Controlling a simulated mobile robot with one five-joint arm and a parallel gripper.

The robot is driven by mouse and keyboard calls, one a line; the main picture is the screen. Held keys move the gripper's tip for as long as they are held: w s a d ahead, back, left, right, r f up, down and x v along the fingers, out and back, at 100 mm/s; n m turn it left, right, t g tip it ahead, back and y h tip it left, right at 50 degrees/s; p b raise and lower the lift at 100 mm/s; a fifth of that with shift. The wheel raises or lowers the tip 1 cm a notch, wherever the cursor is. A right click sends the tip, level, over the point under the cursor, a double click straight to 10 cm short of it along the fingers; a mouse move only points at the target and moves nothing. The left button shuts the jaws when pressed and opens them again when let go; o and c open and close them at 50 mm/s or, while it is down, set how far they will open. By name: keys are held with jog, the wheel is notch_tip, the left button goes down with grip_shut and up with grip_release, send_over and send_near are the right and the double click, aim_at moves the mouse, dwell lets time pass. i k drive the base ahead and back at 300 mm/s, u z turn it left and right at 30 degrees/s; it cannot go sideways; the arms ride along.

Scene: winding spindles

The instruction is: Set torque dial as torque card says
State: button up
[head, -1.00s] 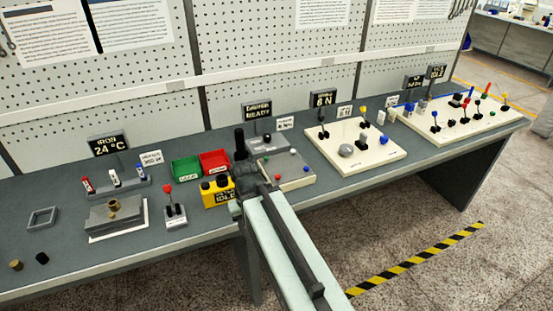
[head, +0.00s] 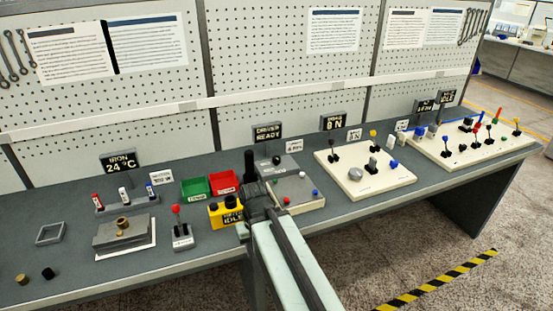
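A grey station with a display reading "DRIVER READY" (head: 267,132) stands at mid bench in the head view. A small white card (head: 294,146) stands to the right of that display; its print is too small to read. A black knob (head: 277,160) sits on the station's grey top (head: 288,168); it may be the torque dial, but I cannot read any setting on it. My gripper (head: 256,189) is in front of the station's left side, beside a black upright cylinder (head: 250,165). My arm hides its fingertips, so I cannot see whether it is open.
A yellow box marked "IDLE" (head: 216,216) is close left of my gripper, with green (head: 195,188) and red (head: 224,183) bins behind. A cream panel with a "6 N" display (head: 335,121) is to the right.

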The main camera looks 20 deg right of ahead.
aim_at(276, 160)
jog(key=u, duration=1.3)
jog(key=k, duration=1.15)
jog(key=z, duration=0.65)
jog(key=i, duration=1)
jog(key=u, duration=0.05)
